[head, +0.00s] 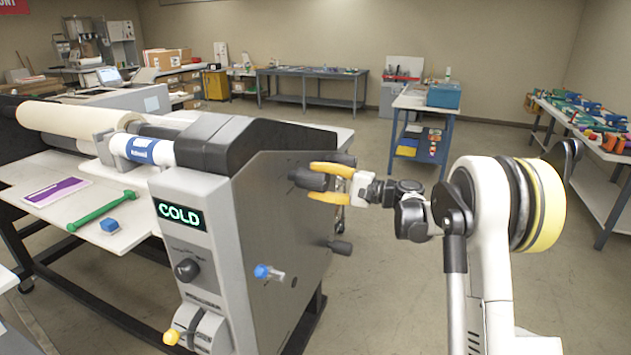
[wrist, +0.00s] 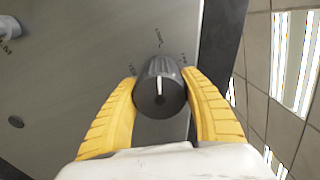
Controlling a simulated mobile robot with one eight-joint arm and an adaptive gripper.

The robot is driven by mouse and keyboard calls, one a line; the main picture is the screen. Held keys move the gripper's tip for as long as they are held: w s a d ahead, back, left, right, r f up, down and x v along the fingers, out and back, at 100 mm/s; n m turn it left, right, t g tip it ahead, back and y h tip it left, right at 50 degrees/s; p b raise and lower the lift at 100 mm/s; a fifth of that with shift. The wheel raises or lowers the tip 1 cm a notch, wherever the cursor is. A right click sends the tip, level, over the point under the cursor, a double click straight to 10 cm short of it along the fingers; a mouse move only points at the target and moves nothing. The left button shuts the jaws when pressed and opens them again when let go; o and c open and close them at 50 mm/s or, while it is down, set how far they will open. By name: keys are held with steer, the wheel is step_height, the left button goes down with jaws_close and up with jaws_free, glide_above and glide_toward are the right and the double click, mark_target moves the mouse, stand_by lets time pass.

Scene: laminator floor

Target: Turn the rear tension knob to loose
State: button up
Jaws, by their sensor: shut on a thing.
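A dark ribbed knob (head: 306,180) stands out from the grey side panel (head: 285,225) of the laminator. My gripper (head: 314,182) has its yellow fingers on either side of it. In the wrist view the knob (wrist: 160,86) sits between the fingertips of my gripper (wrist: 160,88), which is shut on it. Its white pointer line aims toward the top of that picture, near the middle of several small marks too blurred to read. Another dark knob (head: 345,159) shows just behind the upper finger. I cannot tell by label which is the rear tension knob.
A lower dark knob (head: 340,247) and a blue-tipped fitting (head: 268,272) also stick out of the panel. The front shows a lit COLD display (head: 180,214). A green tool (head: 103,211) lies on the laminator table. The floor behind is open up to a blue cart (head: 418,135).

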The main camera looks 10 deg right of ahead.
steer(key=o, duration=1.2)
steer(key=v, duration=1.2)
steer(key=shift+a, duration=0.1)
